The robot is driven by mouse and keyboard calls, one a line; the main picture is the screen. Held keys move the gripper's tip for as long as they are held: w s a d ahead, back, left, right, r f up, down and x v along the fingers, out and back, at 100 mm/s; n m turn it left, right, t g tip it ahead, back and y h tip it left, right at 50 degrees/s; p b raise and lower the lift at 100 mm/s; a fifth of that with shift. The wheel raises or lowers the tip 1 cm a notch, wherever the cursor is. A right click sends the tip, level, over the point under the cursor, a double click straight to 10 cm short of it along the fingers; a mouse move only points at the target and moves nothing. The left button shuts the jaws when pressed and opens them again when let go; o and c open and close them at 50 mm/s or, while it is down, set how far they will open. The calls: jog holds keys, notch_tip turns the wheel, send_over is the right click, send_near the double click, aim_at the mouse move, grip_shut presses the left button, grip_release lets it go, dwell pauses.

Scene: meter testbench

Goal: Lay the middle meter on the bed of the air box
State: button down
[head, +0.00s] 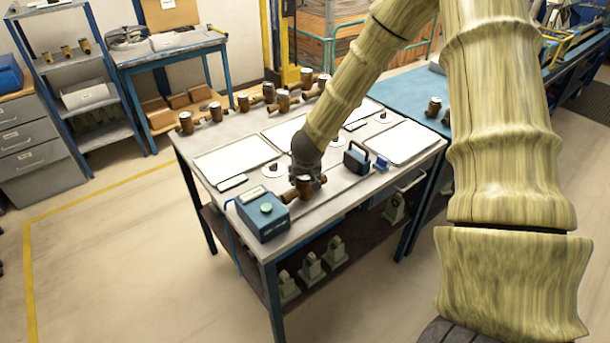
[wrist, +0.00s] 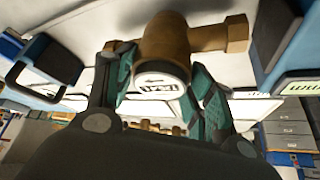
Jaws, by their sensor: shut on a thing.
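My gripper (head: 306,180) is shut on a brown-bronze meter (head: 303,191) with a dark top and pipe stubs at its sides. In the wrist view the meter (wrist: 164,45) sits between the green-padded fingers (wrist: 163,75), its round white face toward the camera. A blue box (head: 262,216) with a display and a green round button, seemingly the air box, stands at the table's front left corner. The meter is low over the table just right of this box. I cannot tell whether it touches the surface. The bed is not clearly visible.
A blue handled case (head: 356,158) stands right of my gripper, with a small blue item (head: 381,163) beside it. White trays (head: 235,158) lie on the table (head: 325,192). Several other meters (head: 283,101) stand along the back edge. The table's front strip is mostly clear.

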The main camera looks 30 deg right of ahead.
jog(key=shift+c, duration=2.4)
grip_release()
jog(key=o, duration=0.5)
jog(key=shift+f, duration=0.1)
jog(key=shift+r+p, duration=3.6)
jog(key=shift+p, duration=0.1)
jog(key=shift+s, duration=0.1)
